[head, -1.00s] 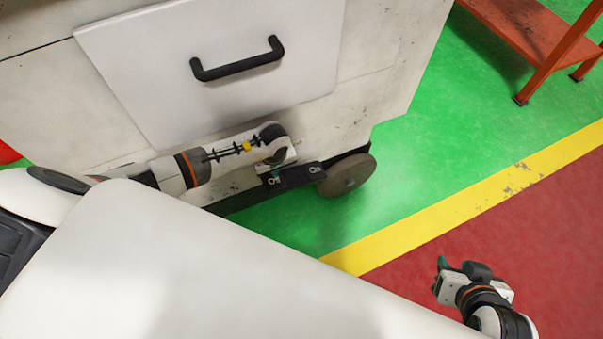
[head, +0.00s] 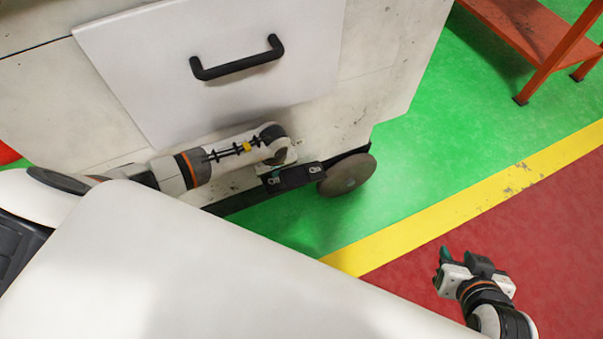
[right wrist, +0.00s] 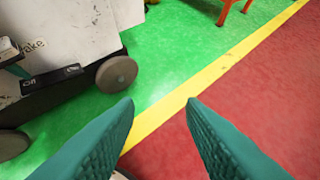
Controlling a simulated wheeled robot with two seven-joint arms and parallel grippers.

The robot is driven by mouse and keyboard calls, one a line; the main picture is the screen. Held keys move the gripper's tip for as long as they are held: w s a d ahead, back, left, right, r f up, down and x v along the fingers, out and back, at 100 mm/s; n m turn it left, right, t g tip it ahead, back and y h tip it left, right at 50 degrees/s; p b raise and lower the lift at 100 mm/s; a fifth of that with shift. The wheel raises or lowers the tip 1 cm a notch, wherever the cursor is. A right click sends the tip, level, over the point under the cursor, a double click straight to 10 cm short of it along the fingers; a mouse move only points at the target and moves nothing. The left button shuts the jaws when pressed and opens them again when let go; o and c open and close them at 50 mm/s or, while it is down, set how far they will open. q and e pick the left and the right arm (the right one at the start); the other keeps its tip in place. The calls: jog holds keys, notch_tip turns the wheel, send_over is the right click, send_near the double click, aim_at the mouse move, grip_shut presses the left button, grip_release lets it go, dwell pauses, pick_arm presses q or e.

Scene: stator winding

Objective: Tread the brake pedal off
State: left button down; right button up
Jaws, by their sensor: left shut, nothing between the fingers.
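The brake pedal (head: 294,177) is a black bar with pale markings at both ends, low on the white cart beside a brown wheel. It also shows in the right wrist view (right wrist: 50,78), where one label reads "Off". My left gripper (head: 278,162) is shut and empty, at the pedal's left part. Its fingertips are mostly hidden under the wrist, so I cannot tell whether they touch the pedal. My right gripper (head: 443,257) is over the red floor, away from the cart. Its green fingers stand apart with nothing between them in the right wrist view (right wrist: 160,105).
The white cart (head: 385,65) has a drawer front with a black handle (head: 238,62) above my left arm. The cart's wheel (head: 347,175) is right of the pedal. An orange-red metal stand (head: 545,70) is at the upper right. Green floor right of the cart is clear.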

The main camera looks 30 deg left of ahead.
pick_arm(q)
jog(key=shift+f, duration=0.2)
pick_arm(e)
jog(key=shift+w+a+r+t, duration=0.2)
jog(key=shift+w+r+t, duration=0.2)
jog(key=shift+w, duration=0.1)
jog(key=shift+w+a+r, duration=0.1)
jog(key=shift+w, duration=0.1)
